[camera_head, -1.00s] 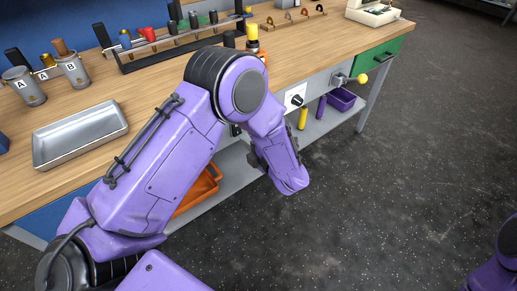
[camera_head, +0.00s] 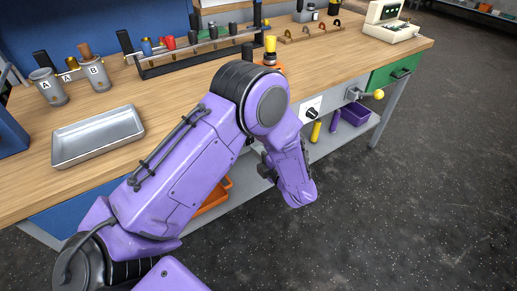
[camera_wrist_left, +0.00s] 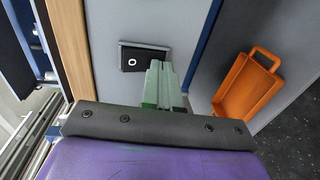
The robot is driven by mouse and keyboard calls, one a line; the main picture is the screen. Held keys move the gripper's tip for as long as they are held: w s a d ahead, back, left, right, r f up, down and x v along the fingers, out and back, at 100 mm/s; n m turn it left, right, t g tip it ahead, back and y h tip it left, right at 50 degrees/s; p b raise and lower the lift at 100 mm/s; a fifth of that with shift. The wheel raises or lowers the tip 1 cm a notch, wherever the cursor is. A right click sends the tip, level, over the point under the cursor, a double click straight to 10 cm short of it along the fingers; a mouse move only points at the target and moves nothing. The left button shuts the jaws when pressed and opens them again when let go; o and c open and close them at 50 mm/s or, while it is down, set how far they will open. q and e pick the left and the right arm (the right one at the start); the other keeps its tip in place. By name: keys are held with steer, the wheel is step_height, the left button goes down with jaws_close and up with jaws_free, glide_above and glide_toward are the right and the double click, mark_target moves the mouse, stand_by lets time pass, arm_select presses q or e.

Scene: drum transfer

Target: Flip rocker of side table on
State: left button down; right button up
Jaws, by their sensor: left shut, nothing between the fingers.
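The rocker (camera_wrist_left: 131,63) is a black switch with a white ring mark, set in a dark frame on the grey front panel of the side table, in the left wrist view. My left gripper (camera_wrist_left: 162,72) is shut and empty. Its fingertips appear just right of and below the rocker in that view; I cannot tell whether they touch the panel. In the head view my purple left arm covers the rocker and most of the gripper. The side table (camera_head: 145,100) has a wooden top. My right gripper is not in view.
An orange bin (camera_wrist_left: 246,86) sits on the lower shelf, right of the fingers in the wrist view. A metal tray (camera_head: 98,135), labelled cups and a tool rack stand on the top. A dial (camera_head: 312,113) and yellow-knobbed lever (camera_head: 378,94) are farther right. Open floor lies in front.

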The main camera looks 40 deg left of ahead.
arm_select(q)
steer(key=s+d+f, duration=0.1)
steer(key=s+d, duration=0.1)
steer(key=d, duration=0.4)
steer(key=s+d, duration=0.2)
steer(key=d, duration=0.4)
steer(key=shift+s+d+f, duration=0.15)
steer(key=shift+s+f, duration=0.15)
steer(key=shift+f, duration=0.1)
steer(key=s+a+f+m+t+h+p, duration=0.2)
steer(key=f+m+h, duration=0.25)
steer(key=m, duration=0.55)
steer(key=s+a+f+m+t+h+p, duration=0.15)
steer(key=f+m+h+p, duration=0.35)
steer(key=m, duration=0.6)
steer(key=s+a+m+g+h+p, duration=0.1)
steer(key=s+a+m+g, duration=0.1)
steer(key=s, duration=0.8)
steer(key=s+a+m+g+h+p, duration=0.1)
steer(key=s+a+g, duration=0.3)
steer(key=s, duration=0.7)
steer(key=shift+s+f+m+h+p, duration=0.15)
steer(key=shift+m+h+p, duration=0.2)
steer(key=shift+m+p, duration=0.25)
